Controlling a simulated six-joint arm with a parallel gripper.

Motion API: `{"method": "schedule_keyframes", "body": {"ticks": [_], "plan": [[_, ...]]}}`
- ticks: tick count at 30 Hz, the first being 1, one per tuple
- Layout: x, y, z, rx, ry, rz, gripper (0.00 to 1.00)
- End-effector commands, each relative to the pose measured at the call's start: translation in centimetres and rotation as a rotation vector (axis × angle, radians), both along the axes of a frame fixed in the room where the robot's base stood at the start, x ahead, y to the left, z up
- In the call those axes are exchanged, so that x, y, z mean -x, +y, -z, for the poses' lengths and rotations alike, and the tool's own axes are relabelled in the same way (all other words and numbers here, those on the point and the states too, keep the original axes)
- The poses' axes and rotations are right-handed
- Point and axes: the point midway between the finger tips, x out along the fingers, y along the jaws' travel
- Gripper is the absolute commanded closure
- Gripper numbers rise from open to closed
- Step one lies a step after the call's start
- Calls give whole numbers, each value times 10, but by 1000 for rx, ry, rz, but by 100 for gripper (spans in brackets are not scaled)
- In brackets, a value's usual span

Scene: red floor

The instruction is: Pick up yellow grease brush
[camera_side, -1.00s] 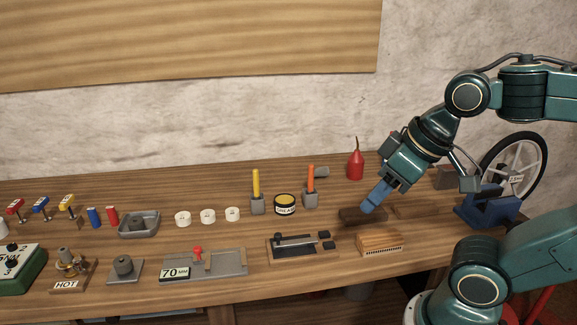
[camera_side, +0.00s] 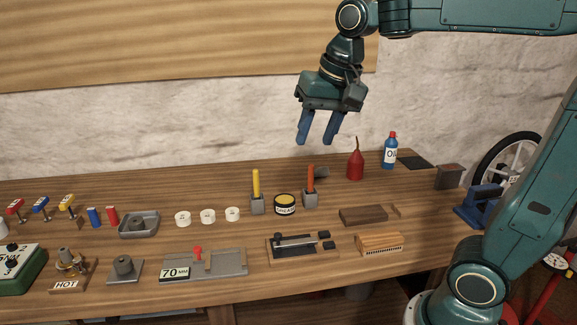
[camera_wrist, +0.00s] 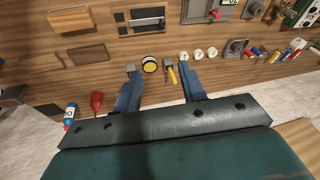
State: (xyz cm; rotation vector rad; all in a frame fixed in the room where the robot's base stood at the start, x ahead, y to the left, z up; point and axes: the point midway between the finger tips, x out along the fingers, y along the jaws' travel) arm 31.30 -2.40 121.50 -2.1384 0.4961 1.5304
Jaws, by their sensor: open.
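The yellow grease brush (camera_side: 256,183) stands upright with its lower end in a small grey holder (camera_side: 257,205) on the bench. Its yellow handle also shows in the wrist view (camera_wrist: 171,77). The black grease tin (camera_side: 285,205) with a yellow top is just right of it in the side view. My gripper (camera_side: 315,140) is open and empty, fingers pointing down, above the bench. In the side view it is higher than the yellow brush and to its right. In the wrist view the brush and tin appear between my two fingers (camera_wrist: 160,85).
An orange-handled brush (camera_side: 310,180) stands in another grey holder right of the tin. A red oil can (camera_side: 355,163) and a blue bottle (camera_side: 390,152) stand at the back right. White rings (camera_side: 208,216) lie left of the yellow brush. A caliper tray (camera_side: 292,246) lies in front.

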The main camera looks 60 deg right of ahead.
Motion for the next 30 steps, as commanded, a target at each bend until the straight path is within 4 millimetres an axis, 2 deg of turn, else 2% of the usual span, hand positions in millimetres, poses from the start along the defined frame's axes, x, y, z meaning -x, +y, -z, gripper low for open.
{"method": "schedule_keyframes", "body": {"ticks": [3, 14, 22, 30], "plan": [[-28, -7, -3, -30, 30, 100, 59], [-107, -32, 2, -109, 114, 417, 59], [-162, -54, 22, -153, 172, 657, 59], [-210, -78, 54, -184, 228, 898, 59]]}}
